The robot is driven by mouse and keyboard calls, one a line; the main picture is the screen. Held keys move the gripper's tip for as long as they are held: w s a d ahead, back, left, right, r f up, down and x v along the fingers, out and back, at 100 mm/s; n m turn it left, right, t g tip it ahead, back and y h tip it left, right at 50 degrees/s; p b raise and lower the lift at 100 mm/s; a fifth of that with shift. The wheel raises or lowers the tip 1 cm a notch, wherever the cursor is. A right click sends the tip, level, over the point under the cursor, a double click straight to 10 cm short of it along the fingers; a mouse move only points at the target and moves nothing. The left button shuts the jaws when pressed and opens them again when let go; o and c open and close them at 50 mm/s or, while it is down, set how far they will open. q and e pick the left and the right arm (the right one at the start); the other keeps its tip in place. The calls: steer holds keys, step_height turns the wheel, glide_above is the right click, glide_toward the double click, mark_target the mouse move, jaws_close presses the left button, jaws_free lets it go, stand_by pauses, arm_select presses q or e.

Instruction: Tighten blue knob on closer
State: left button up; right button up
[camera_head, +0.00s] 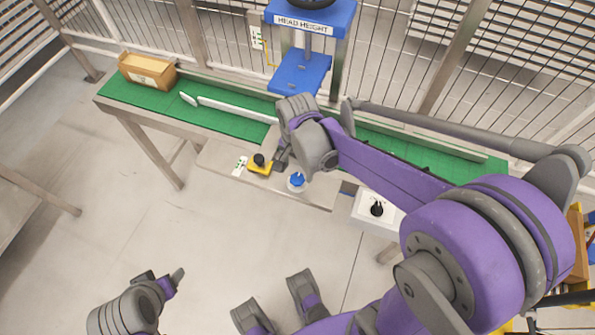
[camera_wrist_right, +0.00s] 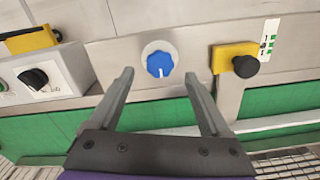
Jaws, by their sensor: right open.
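The blue knob (camera_wrist_right: 160,64) sits on a round light plate on the metal front panel, in the upper middle of the right wrist view. In the head view the blue knob (camera_head: 297,179) shows just below my right wrist. My right gripper (camera_wrist_right: 158,84) is open, its two fingers spread to either side of the knob and apart from it, with nothing between them. In the head view my right gripper (camera_head: 282,160) is partly hidden by its own wrist. My left gripper (camera_head: 162,280) is low at the left, over the floor; its jaw opening is unclear.
A yellow box with a black button (camera_wrist_right: 236,62) is beside the blue knob. A white box with a black dial (camera_head: 376,209) is on its other side. A green conveyor (camera_head: 235,124) runs behind, carrying a cardboard box (camera_head: 147,71). A blue press-like stand (camera_head: 300,72) rises behind.

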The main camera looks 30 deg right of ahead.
mark_target(297, 178)
step_height(297, 178, up, 7)
steer(key=p, duration=0.1)
steer(key=shift+r, duration=0.15)
stand_by(0.4)
